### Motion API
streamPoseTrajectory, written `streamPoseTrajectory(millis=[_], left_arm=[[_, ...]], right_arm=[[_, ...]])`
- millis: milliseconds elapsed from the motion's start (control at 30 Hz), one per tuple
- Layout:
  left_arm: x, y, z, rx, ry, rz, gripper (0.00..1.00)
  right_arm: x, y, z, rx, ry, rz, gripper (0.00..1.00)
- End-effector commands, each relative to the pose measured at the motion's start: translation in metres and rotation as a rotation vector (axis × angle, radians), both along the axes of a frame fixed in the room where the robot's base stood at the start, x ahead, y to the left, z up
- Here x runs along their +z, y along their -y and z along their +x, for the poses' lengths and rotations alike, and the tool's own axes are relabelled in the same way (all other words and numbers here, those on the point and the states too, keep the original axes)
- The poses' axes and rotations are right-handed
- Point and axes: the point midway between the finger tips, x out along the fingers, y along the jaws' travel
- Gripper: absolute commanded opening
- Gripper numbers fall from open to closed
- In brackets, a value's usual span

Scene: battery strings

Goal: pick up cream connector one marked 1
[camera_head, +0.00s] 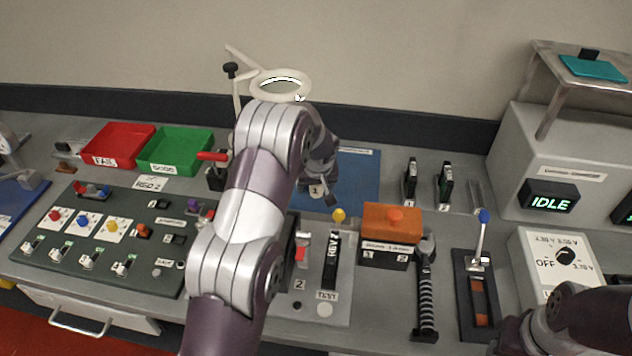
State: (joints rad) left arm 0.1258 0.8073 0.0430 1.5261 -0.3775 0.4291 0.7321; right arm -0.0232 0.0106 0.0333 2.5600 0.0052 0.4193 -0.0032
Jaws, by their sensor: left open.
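A small cream connector marked 1 (316,191) sits at the left part of the blue mat (358,180), just under my left gripper. My left gripper (322,188) is open and points down at the connector. The fingers are small and dark here, so I cannot tell whether they touch it. My left arm hides part of the bench and the left part of the mat. My right arm shows at the bottom right, with its dark end (513,336) low at the front edge; its jaws are not clear.
A ring magnifier (281,84) stands behind my left arm. A red tray (118,145) and green tray (175,150) are at the back left. An orange-topped box (392,222), a black-handled tool (425,290) and a blue-tipped lever (481,240) stand to the right.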

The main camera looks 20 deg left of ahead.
Motion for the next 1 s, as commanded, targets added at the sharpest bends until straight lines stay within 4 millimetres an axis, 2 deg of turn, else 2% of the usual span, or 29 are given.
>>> streamPoseTrajectory(millis=[33,100,200,633,867,1000], left_arm=[[0.0,0.0,0.0,0.0,0.0,0.0,0.61],[0.0,0.0,0.0,-0.001,-0.001,0.0,0.38],[0.0,0.0,0.0,-0.001,-0.001,0.0,0.1],[0.005,0.0,0.0,-0.001,0.001,0.001,0.1],[0.041,0.0,0.001,0.0,0.004,0.001,0.1],[0.057,0.029,-0.016,-0.004,0.002,0.001,0.1]], right_arm=[[0.0,0.0,0.0,0.0,0.0,0.0,0.43],[0.0,0.0,0.0,0.0,0.0,0.0,0.43],[0.0,0.0,0.0,0.0,0.0,0.0,0.43],[-0.002,0.0,0.0,0.0,0.0,0.0,0.43],[-0.007,0.0,0.0,0.0,0.0,0.0,0.43],[-0.017,0.0,0.0,0.0,0.0,0.0,0.43]])
